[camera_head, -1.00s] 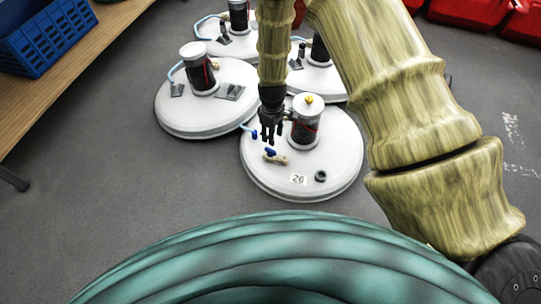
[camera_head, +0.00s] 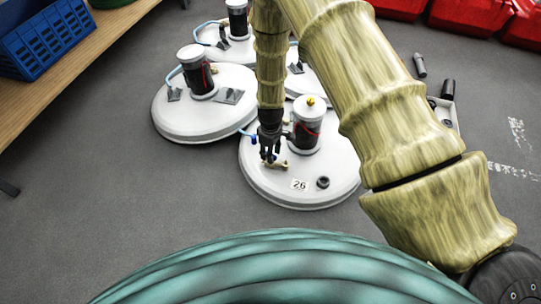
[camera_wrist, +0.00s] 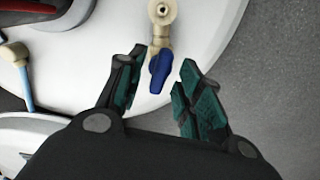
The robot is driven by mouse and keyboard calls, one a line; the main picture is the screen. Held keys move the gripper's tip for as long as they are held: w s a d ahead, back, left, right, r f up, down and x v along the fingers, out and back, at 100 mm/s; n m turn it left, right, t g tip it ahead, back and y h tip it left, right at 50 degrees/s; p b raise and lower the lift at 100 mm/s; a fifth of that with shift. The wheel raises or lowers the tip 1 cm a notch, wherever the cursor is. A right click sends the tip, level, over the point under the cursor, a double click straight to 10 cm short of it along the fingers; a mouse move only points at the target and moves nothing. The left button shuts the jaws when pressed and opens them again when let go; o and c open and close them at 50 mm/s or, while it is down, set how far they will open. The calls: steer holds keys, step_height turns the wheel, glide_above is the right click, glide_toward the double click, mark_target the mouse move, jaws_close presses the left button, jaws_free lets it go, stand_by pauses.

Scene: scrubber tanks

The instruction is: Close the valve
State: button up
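The valve is a brass fitting (camera_wrist: 162,22) with a blue handle (camera_wrist: 160,69), on the white round tank lid marked 26 (camera_head: 272,186). In the head view the brass part (camera_head: 279,165) shows just beside my fingertips, and the blue handle is mostly hidden there. My gripper (camera_head: 270,155) points down over the lid, close to the valve. In the wrist view my gripper (camera_wrist: 158,82) is open, with one green-padded finger on each side of the blue handle. The handle lies between the fingertips; I cannot tell whether either finger touches it.
A black and grey cylinder (camera_head: 306,128) with a yellow knob stands on the same lid, right beside my gripper. Other white tank lids (camera_head: 215,112) lie behind. A wooden bench (camera_head: 62,62) with a blue crate (camera_head: 52,35) is at left, red bins (camera_head: 470,15) at upper right.

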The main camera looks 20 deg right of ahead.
steer(key=shift+f, duration=0.35)
jaws_close()
